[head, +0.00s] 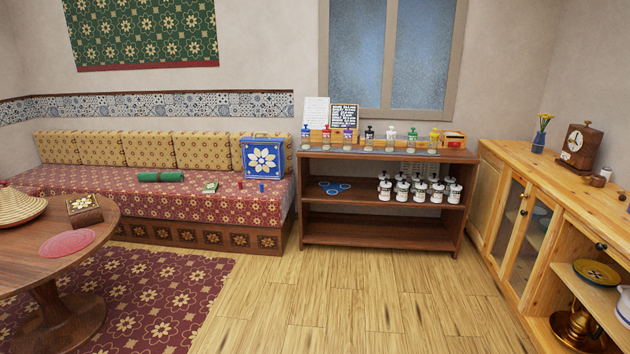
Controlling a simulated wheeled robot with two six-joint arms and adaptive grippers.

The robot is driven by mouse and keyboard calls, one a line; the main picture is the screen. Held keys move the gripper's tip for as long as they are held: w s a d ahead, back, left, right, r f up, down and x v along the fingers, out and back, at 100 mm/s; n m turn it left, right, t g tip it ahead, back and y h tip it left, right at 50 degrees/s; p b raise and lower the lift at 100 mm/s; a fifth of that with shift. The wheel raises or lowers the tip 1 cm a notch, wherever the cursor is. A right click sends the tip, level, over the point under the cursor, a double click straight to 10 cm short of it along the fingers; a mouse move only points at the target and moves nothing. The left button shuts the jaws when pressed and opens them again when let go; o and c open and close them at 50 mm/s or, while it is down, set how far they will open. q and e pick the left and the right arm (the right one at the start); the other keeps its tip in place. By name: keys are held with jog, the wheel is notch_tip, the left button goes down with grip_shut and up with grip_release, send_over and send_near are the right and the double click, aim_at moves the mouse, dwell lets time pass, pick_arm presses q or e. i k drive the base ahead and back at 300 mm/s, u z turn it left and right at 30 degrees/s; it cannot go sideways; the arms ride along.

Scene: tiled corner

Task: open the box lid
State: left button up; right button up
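A small wooden box (84,209) with a patterned top sits on the round table (105,228) at the left; its lid looks shut. A larger blue box-like object (263,158) with a white flower on its front stands upright at the right end of the bench; it looks closed too. The frame does not show which of them the task names. Neither of my grippers is in view.
A woven cone (18,205) and a pink round mat (67,243) share the table. The cushioned bench (120,191) runs along the wall. A dark shelf (380,232) holds bottles and jars. A wooden cabinet (545,175) lines the right. The middle floor is clear.

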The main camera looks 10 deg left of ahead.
aim_at(85, 203)
jog(key=u, duration=0.25)
jog(key=i, duration=2.95)
jog(key=u, duration=1.05)
jog(key=i, duration=1.85)
jog(key=u, duration=0.9)
jog(key=i, duration=1.45)
jog(key=u, duration=0.35)
